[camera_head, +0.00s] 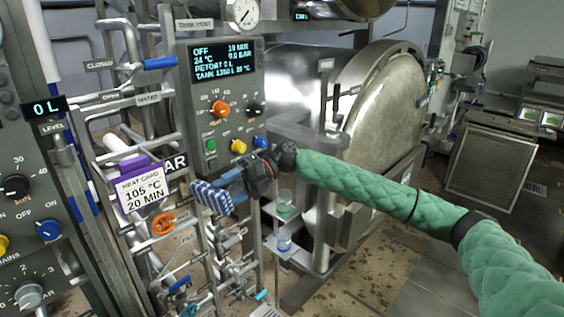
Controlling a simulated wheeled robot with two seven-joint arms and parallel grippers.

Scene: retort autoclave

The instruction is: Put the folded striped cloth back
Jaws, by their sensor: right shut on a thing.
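The folded cloth (213,198), striped blue and white, hangs in front of the pipe rack in the middle left of the head view. My right gripper (238,181) is shut on the cloth at its right end. My right arm, in a green quilted sleeve, reaches in from the right. The cloth looks clear of the control panel above it, but I cannot tell whether it touches the pipes behind. My left gripper is not in view.
A control panel (222,132) with a display and coloured buttons stands above the cloth. A heat card (142,189) is at the left, with an orange valve wheel (163,224) below it. The steel retort door (385,105) stands behind my arm. Pipes crowd the lower left.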

